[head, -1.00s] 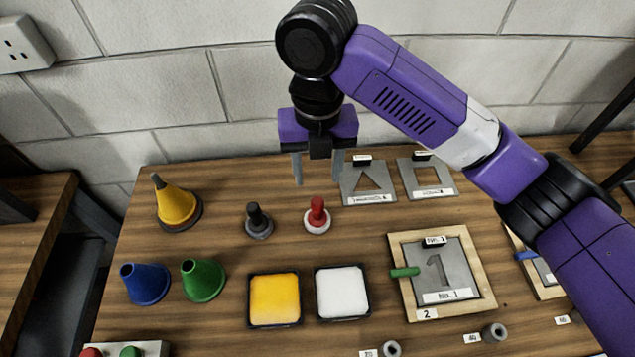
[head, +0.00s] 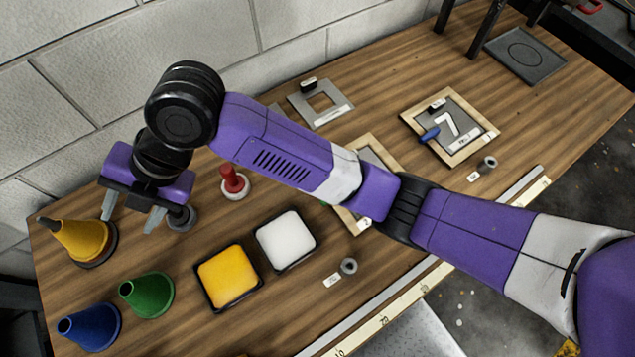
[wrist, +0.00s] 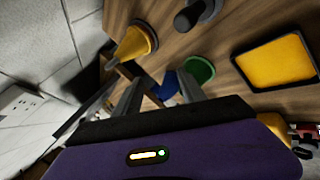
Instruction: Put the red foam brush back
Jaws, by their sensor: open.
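The red foam brush (head: 234,182) stands upright on the table in the head view, a red handle on a round white base. I cannot see it in the wrist view. My gripper (head: 129,222) is open and empty, above the table to the left of the red brush. In the head view its fingers show between a yellow cone (head: 82,239) and a dark brush (head: 182,218) that the gripper partly covers. In the wrist view the fingers (wrist: 158,100) are apart with nothing held between them.
A green cone (head: 148,294) and a blue cone (head: 90,328) stand at the front left. A yellow pad tray (head: 229,304) and a white pad tray (head: 286,240) lie nearer the middle. A square stencil (head: 321,102) lies near the wall. My arm covers part of a framed stencil.

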